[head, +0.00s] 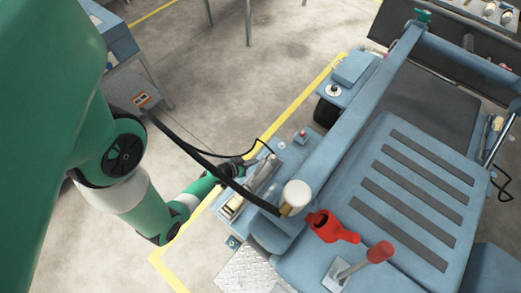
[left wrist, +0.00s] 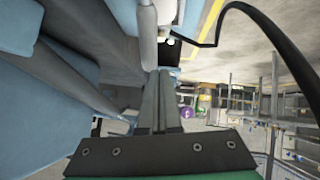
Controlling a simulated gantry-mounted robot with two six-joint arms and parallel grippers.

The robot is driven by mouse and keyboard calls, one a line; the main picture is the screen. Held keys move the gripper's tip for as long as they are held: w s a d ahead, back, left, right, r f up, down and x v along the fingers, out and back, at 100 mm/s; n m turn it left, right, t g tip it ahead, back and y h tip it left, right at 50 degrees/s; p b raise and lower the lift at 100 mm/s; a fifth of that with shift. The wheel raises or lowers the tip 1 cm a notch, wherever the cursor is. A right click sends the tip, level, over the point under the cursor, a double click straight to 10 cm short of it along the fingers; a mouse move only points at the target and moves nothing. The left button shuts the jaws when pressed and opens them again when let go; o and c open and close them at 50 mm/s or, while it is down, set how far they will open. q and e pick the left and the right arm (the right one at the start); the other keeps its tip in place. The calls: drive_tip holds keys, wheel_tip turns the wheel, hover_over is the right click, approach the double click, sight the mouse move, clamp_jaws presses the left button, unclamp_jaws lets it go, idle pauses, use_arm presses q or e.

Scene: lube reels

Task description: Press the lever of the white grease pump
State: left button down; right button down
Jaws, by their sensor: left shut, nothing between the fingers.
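A white cylinder with a brass-coloured base (head: 296,194), which looks like the white grease pump, stands at the edge of the blue machine in the head view. I cannot make out its lever for certain. A pale, rounded cylindrical part (left wrist: 147,50) shows just beyond my fingertips in the left wrist view; I cannot tell if it is the same thing. My left gripper (head: 242,164) is beside the machine's side ledge, left of and beyond the white cylinder. In the left wrist view its fingers (left wrist: 160,76) are together and empty. My right gripper is out of view.
A long tray-like holder (head: 232,211) lies on the side ledge. Open floor lies beyond the yellow line.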

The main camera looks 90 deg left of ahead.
use_arm(q)
drive_tip(key=v, duration=0.5)
drive_tip(key=shift+d+r, duration=0.15)
drive_tip(key=shift+r, duration=0.1)
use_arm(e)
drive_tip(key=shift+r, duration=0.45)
